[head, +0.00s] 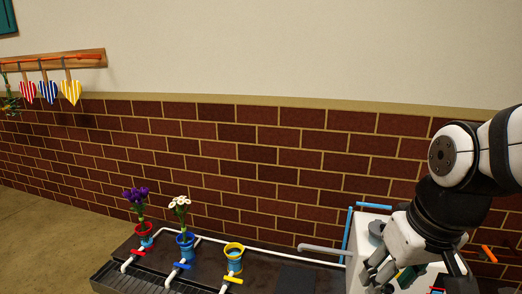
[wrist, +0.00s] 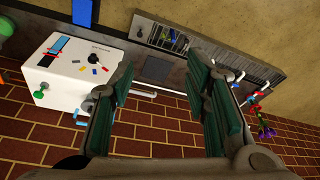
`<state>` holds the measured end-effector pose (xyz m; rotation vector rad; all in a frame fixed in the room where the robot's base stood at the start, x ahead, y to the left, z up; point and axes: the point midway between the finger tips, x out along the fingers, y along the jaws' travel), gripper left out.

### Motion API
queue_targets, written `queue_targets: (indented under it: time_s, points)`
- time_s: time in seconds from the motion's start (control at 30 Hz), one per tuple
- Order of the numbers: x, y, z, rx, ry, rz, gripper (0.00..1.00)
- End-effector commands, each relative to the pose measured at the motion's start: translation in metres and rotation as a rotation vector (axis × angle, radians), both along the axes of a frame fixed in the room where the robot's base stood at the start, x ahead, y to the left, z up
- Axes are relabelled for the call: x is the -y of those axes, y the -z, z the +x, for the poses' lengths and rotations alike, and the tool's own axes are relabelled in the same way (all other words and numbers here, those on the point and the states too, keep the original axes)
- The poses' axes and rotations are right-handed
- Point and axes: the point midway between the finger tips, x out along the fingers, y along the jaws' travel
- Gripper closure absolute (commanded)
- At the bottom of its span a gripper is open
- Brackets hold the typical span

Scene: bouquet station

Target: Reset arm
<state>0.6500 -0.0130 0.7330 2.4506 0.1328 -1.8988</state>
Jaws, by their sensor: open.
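My gripper (head: 398,276) is at the lower right of the head view, in front of the white box (head: 366,232) and partly covering it. In the wrist view my gripper (wrist: 160,78) has its two green-padded fingers spread wide, with nothing between them. The white box also shows in the wrist view (wrist: 75,75), left of the fingers, with a knob and small coloured pieces on its face. The arm is bent at the right edge of the head view.
A dark bench (head: 150,266) carries a red pot (head: 144,230) with purple flowers, a blue pot (head: 186,240) with white flowers and a yellow-rimmed pot (head: 234,256) without visible flowers. White pipes with coloured valves run beside them. A brick wall (head: 290,150) stands behind. Striped hearts (head: 48,91) hang left.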

Motion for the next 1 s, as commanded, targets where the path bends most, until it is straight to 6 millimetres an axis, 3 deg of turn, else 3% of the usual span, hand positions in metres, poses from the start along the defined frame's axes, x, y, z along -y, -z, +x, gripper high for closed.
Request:
queue_targets:
  time_s: [0.03, 0.2, 0.57, 1.0]
  points:
    - [-0.004, -0.007, -0.022, -0.020, 0.007, 0.003, 0.57]
    - [-0.010, -0.017, -0.088, -0.106, 0.041, -0.001, 0.57]
    - [-0.011, -0.020, -0.184, -0.233, 0.114, -0.038, 0.57]
    - [-0.011, -0.098, -0.161, -0.171, 0.108, -0.032, 0.57]
